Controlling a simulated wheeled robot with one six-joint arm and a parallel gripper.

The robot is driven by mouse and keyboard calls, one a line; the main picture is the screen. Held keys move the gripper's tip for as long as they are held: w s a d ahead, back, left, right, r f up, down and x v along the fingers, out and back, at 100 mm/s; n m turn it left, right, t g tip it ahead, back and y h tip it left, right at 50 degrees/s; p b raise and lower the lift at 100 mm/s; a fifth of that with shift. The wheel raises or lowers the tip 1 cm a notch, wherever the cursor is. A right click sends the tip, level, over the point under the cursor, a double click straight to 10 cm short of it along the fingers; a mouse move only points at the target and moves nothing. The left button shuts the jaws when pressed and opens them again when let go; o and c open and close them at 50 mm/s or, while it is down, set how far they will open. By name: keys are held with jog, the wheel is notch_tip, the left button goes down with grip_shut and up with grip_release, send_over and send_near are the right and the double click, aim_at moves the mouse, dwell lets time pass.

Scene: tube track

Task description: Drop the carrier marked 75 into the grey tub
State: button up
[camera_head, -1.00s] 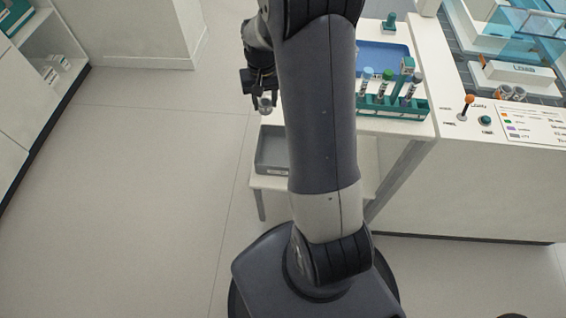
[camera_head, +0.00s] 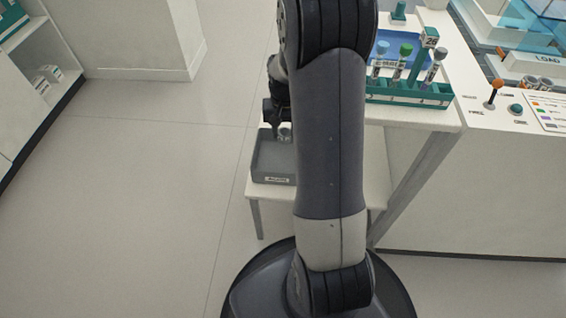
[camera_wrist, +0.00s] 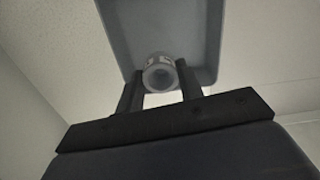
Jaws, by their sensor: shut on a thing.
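My gripper (camera_head: 284,122) is above the grey tub (camera_head: 268,167), pointing down, partly covered by my arm. It is shut on a grey, round, hollow carrier (camera_head: 285,134). In the wrist view the carrier (camera_wrist: 160,73) sits between the two black fingers, with pale label patches on its side; I cannot read a number there. The tub (camera_wrist: 209,60) lies behind the carrier in the wrist view. The carrier looks apart from the tub floor, but the exact height is hard to tell. My arm hides the tub's right part.
The tub stands on a low white stand (camera_head: 375,180). To the right, a white counter has a green rack (camera_head: 410,94) with several capped tubes and a blue tray (camera_head: 385,48). A control panel with an orange-knobbed lever (camera_head: 493,93) is at far right. The floor at left is clear.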

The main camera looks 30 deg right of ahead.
jog(key=shift+f+b, duration=1.35)
jog(key=shift+f, duration=0.5)
jog(key=o, duration=0.9)
jog(key=shift+c, duration=0.2)
notch_tip(320, 180, up, 11)
jog(key=p, duration=0.4)
jog(key=shift+f, duration=0.2)
